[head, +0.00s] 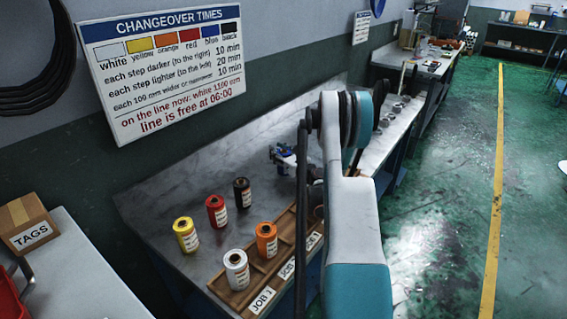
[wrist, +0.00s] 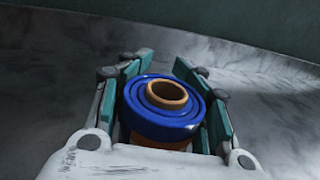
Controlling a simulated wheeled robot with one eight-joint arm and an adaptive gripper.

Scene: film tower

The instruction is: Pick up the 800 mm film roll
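A blue roll (wrist: 140,124) with a brown core stands between the teal finger pads of my gripper (wrist: 166,98) in the wrist view. The pads lie close along both its sides; I cannot tell whether they press on it. An orange-brown part shows below the blue. In the head view my gripper (head: 286,158) is over the bench behind the tray, partly hidden by my arm, with a bit of blue at it. Yellow (head: 186,236), red (head: 216,213) and black (head: 242,194) rolls stand upright on the bench. Their width labels are too small to read.
A wooden tray (head: 228,293) with job labels runs along the bench's front edge; white (head: 236,270) and orange (head: 266,240) rolls stand in it. A changeover sign (head: 165,65) hangs on the wall. A TAGS box (head: 31,222) is at left. Green floor (head: 440,215) is open at right.

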